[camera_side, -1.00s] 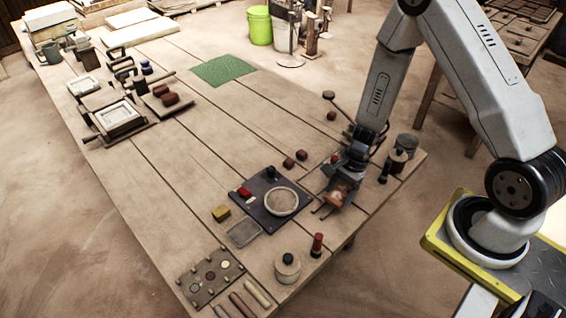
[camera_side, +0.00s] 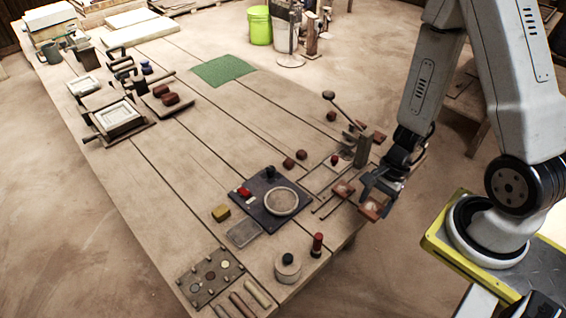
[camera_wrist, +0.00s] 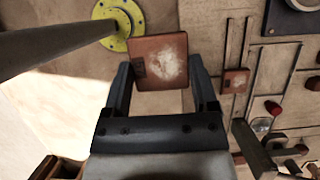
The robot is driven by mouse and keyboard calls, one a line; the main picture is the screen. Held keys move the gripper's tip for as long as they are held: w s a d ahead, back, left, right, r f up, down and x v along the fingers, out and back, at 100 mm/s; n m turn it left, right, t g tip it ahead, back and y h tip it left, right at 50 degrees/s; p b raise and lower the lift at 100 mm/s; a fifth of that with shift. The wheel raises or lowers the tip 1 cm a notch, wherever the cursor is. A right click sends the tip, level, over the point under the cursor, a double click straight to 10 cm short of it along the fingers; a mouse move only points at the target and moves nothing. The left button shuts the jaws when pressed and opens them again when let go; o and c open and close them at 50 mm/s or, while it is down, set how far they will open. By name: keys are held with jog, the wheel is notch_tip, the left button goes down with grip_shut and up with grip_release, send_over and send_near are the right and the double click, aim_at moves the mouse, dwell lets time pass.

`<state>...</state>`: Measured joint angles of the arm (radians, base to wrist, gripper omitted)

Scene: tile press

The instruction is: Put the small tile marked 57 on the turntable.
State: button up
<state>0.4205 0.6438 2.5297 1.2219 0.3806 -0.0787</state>
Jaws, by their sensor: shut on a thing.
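My gripper (camera_wrist: 163,85) is shut on a reddish-brown square tile (camera_wrist: 160,60) with a pale patch on its face. A dark mark shows at the tile's left side, but I cannot read it. In the side view the held tile (camera_side: 371,210) is at the table's right edge, apart from the turntable. A second reddish tile (camera_side: 343,189) lies on the table to its left; it also shows in the wrist view (camera_wrist: 235,82), its marking too small to read. What looks like the turntable is the pale round disc (camera_side: 282,202) on a dark square plate (camera_side: 256,206).
Thin rails (camera_side: 322,178) lie between the plate and my gripper. A red-topped peg (camera_side: 317,244) and a pale lidded jar (camera_side: 288,268) stand in front of the plate. Upright brown tools (camera_side: 362,150) stand behind my gripper.

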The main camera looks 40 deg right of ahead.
dwell(0.6)
jog(key=shift+w+a+r, duration=0.15)
jog(key=shift+w+a, duration=0.1)
jog(key=shift+w, duration=0.3)
jog(key=w+a+r+m+t, duration=0.25)
jog(key=w+a+m, duration=0.2)
jog(key=w, duration=0.25)
send_over(280, 201)
jog(key=s+d, duration=0.1)
jog(key=shift+g, duration=0.45)
jog(key=shift+f, duration=4.35)
jog(key=shift+w+f, duration=0.2)
jog(key=shift+f, duration=1.65)
jog(key=shift+f, duration=0.15)
